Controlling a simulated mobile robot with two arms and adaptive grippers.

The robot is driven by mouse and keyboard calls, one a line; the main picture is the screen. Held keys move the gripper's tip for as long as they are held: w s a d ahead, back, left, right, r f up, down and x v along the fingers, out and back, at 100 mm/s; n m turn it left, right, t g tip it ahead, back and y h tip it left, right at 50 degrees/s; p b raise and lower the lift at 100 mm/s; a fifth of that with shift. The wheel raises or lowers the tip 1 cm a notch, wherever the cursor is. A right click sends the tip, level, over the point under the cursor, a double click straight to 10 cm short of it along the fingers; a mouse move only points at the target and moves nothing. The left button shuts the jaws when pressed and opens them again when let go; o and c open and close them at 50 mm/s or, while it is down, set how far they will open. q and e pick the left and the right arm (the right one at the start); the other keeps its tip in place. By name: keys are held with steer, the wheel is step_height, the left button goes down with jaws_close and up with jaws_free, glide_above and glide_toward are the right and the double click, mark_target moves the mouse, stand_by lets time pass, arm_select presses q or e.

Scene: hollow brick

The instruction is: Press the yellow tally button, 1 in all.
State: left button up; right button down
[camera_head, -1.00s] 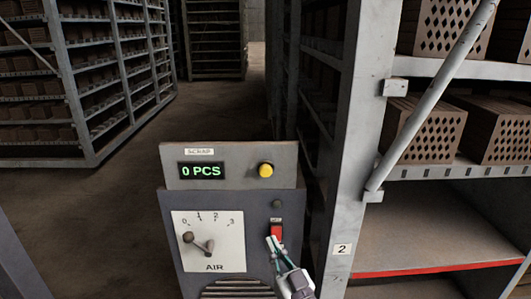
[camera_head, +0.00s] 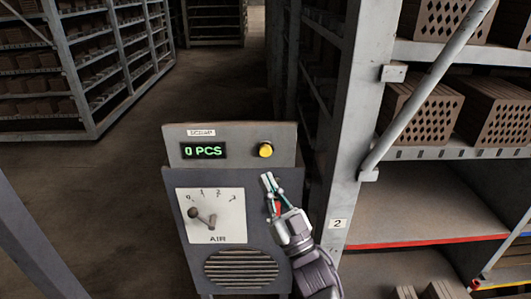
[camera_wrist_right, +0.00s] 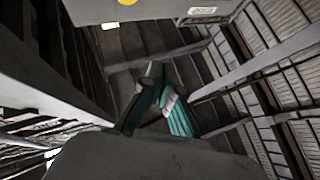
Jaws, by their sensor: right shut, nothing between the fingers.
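The yellow tally button (camera_head: 265,150) sits at the right of the grey SCRAP panel (camera_head: 229,160) on top of the control box. The display (camera_head: 204,151) beside it reads 0 PCS. My right gripper (camera_head: 268,181) is shut and empty, its fingertips a little below the button and apart from it in the picture. My left gripper is not in view.
The control box carries an AIR dial (camera_head: 211,215) with a lever and a round grille (camera_head: 241,269). A grey rack post (camera_head: 350,130) stands close at the right, with hollow bricks (camera_head: 420,110) on its shelves. Open floor (camera_head: 80,210) lies to the left.

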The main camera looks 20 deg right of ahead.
mark_target(265, 151)
steer(key=shift+w+d+b, duration=0.35)
steer(key=shift+w+d, duration=0.05)
steer(key=shift+w, duration=0.9)
steer(key=shift+w+d+b, duration=0.35)
steer(key=shift+w+b, duration=0.05)
steer(key=shift+w, duration=0.95)
steer(key=shift+w+d+b, duration=0.35)
steer(key=shift+w+d, duration=0.05)
steer(key=shift+w, duration=0.9)
steer(key=shift+w, duration=0.1)
steer(key=shift+w+d, duration=0.1)
steer(key=shift+w, duration=0.2)
steer(key=shift+w+d+b, duration=0.15)
steer(key=shift+w+b, duration=0.15)
steer(key=shift+w, duration=0.15)
steer(key=shift+s, duration=0.1)
steer(key=shift+s+a+p, duration=0.25)
steer(key=shift+s+p, duration=0.15)
steer(key=shift+s, duration=0.45)
